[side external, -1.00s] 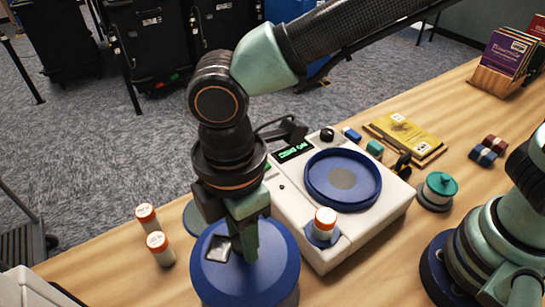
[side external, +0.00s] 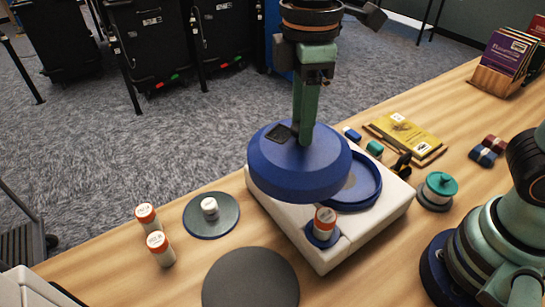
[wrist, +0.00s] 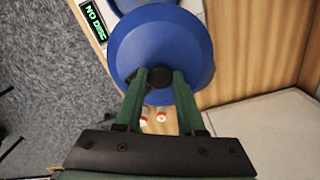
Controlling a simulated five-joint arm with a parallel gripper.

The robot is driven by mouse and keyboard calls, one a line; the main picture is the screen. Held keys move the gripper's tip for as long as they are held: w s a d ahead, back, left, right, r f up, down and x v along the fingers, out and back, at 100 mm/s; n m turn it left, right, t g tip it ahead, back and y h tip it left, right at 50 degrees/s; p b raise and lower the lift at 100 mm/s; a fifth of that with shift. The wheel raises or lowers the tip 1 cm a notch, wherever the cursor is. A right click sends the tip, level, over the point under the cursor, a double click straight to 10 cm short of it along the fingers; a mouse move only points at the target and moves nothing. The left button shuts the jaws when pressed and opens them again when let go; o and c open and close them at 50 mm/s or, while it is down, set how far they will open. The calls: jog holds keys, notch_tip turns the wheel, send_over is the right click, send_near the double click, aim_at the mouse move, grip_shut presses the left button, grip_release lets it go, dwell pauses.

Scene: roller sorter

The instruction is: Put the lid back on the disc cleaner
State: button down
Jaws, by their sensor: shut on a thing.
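My gripper (side external: 302,138) is shut on the black knob (wrist: 160,75) of the blue lid (side external: 300,172). The lid also fills the upper middle of the wrist view (wrist: 165,42). It hangs roughly level above the white disc cleaner (side external: 372,232), with no support seen under it. In the side view it covers the left part of the cleaner's round blue well (side external: 365,193); the well's right side shows. The gap between lid and cleaner is hard to judge. In the wrist view the cleaner's display (wrist: 94,20) reads "NO DISC".
An orange-capped bottle (side external: 325,222) stands on the cleaner's front corner. Two more bottles (side external: 160,248) stand at left. A blue-rimmed grey disc with a white piece (side external: 211,215) and a bare dark round pad (side external: 250,282) lie on the table. A teal-topped container (side external: 438,190) is right of the cleaner.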

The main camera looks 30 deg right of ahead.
jog(key=d+f+m, duration=0.2)
jog(key=d+m, duration=0.2)
jog(key=d, duration=0.8)
notch_tip(320, 180, down, 7)
jog(key=shift+s+d+r, duration=0.15)
jog(key=shift+r, duration=0.05)
jog(key=shift+f, duration=0.2)
dwell(1.7)
grip_release()
dwell(0.4)
jog(key=shift+r, duration=0.1)
notch_tip(320, 180, up, 7)
dwell(1.1)
